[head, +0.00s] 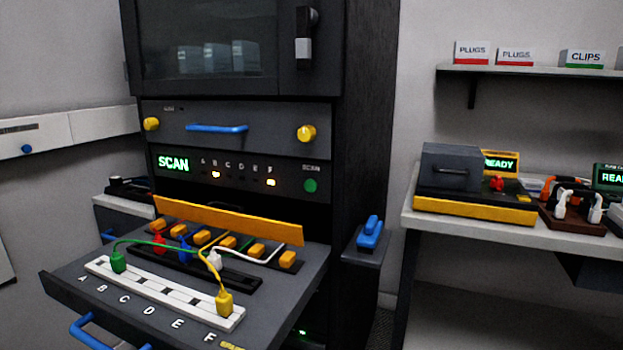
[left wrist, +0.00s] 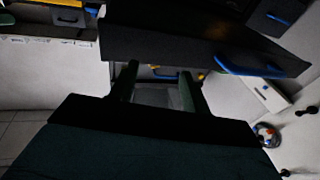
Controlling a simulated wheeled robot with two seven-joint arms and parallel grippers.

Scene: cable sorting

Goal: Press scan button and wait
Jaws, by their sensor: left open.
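The green round scan button (head: 310,185) sits on the dark rack's front panel under a small SCAN label. To its left a green display (head: 174,163) reads SCAN, and amber lamps (head: 215,174) glow under B and F. Red (head: 159,242), blue (head: 184,249) and white (head: 215,260) plugs stand at the black strip behind. My left gripper (left wrist: 157,84) is open and empty in the left wrist view, away from the button. No gripper shows in the head view.
An orange bar (head: 228,221) crosses the tray's back above several orange sockets. A blue-handled block (head: 369,236) stands right of the tray. A bench (head: 430,225) with a READY device (head: 475,205) is at the right.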

